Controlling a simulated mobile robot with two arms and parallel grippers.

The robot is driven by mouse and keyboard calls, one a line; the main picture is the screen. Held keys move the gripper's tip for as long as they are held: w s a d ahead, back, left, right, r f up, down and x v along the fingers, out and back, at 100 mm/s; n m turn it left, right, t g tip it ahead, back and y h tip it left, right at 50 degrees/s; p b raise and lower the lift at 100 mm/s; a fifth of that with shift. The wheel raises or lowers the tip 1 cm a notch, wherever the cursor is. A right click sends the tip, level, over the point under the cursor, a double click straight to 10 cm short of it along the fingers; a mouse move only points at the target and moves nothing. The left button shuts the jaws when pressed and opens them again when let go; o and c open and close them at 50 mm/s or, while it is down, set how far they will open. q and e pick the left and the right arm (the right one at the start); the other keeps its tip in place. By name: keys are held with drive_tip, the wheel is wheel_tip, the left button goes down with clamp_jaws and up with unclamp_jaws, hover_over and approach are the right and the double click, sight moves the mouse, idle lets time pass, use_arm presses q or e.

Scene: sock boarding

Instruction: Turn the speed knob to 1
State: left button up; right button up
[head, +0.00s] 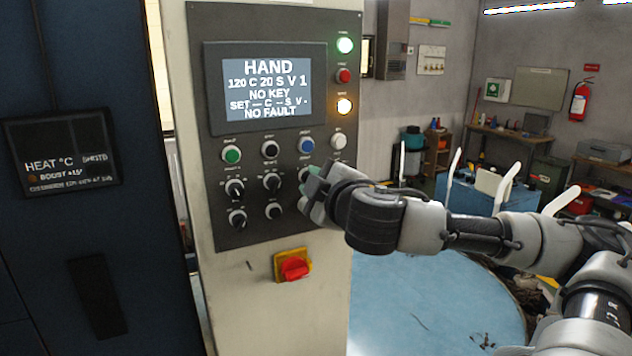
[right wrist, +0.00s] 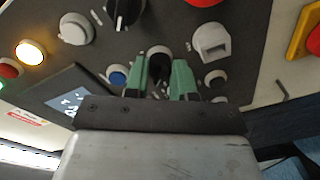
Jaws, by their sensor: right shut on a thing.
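The control panel (head: 222,120) has a screen (head: 267,86) reading HAND, 120 C 20 S V 1, NO KEY, SET and NO FAULT. Several black knobs with white pointers sit below it, such as one at the left (head: 234,189) and one in the middle (head: 271,183). My right gripper (head: 312,180) is at the right of the knob rows and hides part of what is there. In the right wrist view its green fingers (right wrist: 160,75) are on either side of a black knob (right wrist: 157,55), closed on it. The knob's label and pointer setting cannot be read.
A red rotary switch on a yellow plate (head: 293,268) sits below the panel. Green (head: 345,45), red (head: 343,76) and amber (head: 344,106) round fittings line the panel's right edge. A dark cabinet with a HEAT display (head: 62,160) stands at the left.

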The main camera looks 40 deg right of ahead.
drive_tip(key=o, duration=0.9)
drive_tip(key=shift+b+v, duration=5.05)
drive_tip(key=shift+v, duration=0.3)
